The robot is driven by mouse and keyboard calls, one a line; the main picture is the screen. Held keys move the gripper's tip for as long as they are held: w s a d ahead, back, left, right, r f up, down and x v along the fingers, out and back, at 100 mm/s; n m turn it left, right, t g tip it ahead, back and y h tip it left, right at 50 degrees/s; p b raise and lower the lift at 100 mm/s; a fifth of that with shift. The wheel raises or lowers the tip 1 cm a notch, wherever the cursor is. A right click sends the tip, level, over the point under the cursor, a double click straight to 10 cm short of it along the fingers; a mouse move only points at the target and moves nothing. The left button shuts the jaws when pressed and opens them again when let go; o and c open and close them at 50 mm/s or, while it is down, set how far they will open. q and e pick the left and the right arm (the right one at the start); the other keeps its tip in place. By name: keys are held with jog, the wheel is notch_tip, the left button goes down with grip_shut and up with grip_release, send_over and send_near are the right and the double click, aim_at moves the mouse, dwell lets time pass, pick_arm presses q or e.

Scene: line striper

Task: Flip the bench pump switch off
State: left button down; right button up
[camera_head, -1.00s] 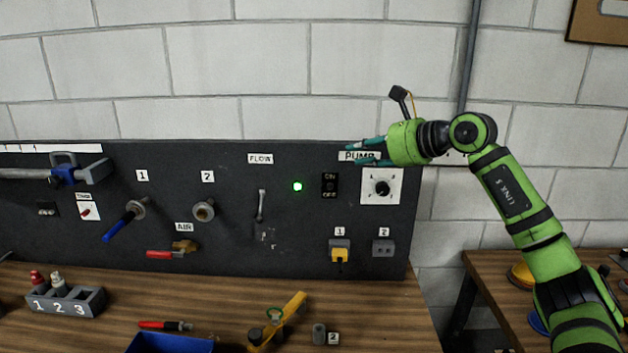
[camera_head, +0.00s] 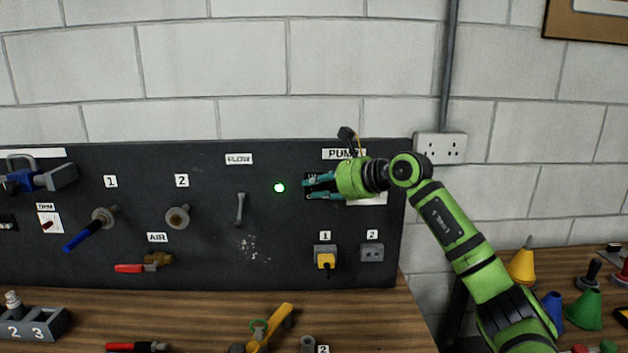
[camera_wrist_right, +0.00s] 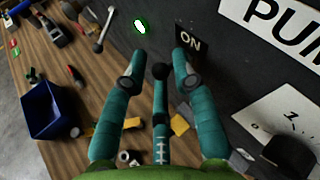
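The pump switch (camera_head: 312,176) is a small black plate on the dark panel under the PUMP label (camera_head: 343,154). My right gripper (camera_head: 308,187) is in front of it and hides most of it, including the toggle position. In the right wrist view the switch's ON marking (camera_wrist_right: 190,42) shows just beyond the fingertips. The teal fingers of the right gripper (camera_wrist_right: 160,80) are spread apart with nothing between them. I cannot tell whether a fingertip touches the switch. A green light (camera_head: 279,188) left of the switch is lit. My left gripper is out of view.
A white dial plate (camera_head: 368,199) is partly behind my right gripper. The flow lever (camera_head: 240,209) is to the left. Sockets with a yellow plug (camera_head: 325,260) are below. The wooden bench (camera_head: 200,310) holds tools, and colored cones (camera_head: 522,266) stand at right.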

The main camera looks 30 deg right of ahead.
jog(key=shift+w+a, duration=0.15)
jog(key=shift+w, duration=0.35)
jog(key=shift+w+a+f, duration=0.1)
jog(key=shift+w+f, duration=0.15)
jog(key=shift+s, duration=0.1)
grip_shut()
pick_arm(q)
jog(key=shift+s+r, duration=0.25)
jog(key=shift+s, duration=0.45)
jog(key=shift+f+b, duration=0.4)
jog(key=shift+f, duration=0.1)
pick_arm(e)
jog(key=shift+f+t, duration=0.15)
jog(key=shift+t, duration=0.15)
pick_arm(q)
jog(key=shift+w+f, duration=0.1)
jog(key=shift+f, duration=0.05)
